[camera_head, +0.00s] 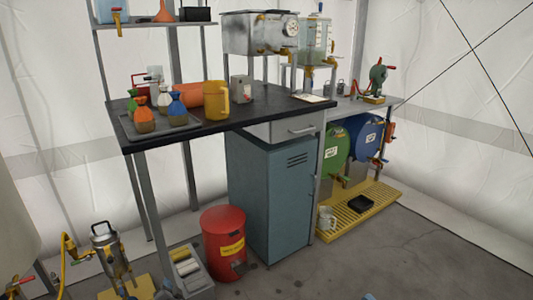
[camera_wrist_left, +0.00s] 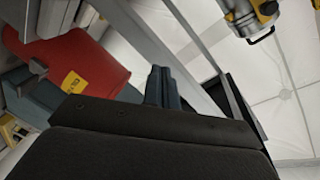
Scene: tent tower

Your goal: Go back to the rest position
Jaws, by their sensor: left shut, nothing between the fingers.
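My left gripper (camera_wrist_left: 162,72) shows in the left wrist view, its two dark fingers together and nothing between them. The fingers point toward a table leg, with the red bin to their left in that view. I cannot make out this gripper clearly in the head view.
Below are a blue-grey cabinet (camera_head: 270,195) and a red bin (camera_head: 224,240), also in the wrist view (camera_wrist_left: 80,62). Open floor (camera_head: 420,255) lies at right.

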